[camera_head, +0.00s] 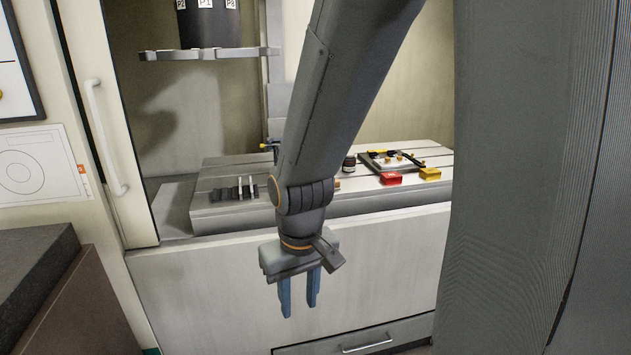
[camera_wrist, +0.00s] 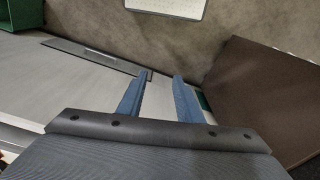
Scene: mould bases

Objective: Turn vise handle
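A small grey-and-black fixture with upright plates (camera_head: 240,189), which looks like the vise, sits on the left part of the slotted machine table (camera_head: 225,216). I cannot make out its handle for certain; my arm covers the middle of the table. My gripper (camera_head: 299,303) hangs below and in front of the table edge, to the right of the fixture and apart from it. Its two blue fingers point down and are parted with nothing between them. In the wrist view my gripper (camera_wrist: 161,80) is open and empty above the floor; no vise shows there.
On the table's right lie a red block (camera_head: 390,178), a yellow block (camera_head: 430,174) and a dark jar (camera_head: 349,163). A white door with a handle (camera_head: 104,140) stands open at left. A drawer (camera_head: 366,342) is below. The dark spindle head (camera_head: 209,22) hangs above.

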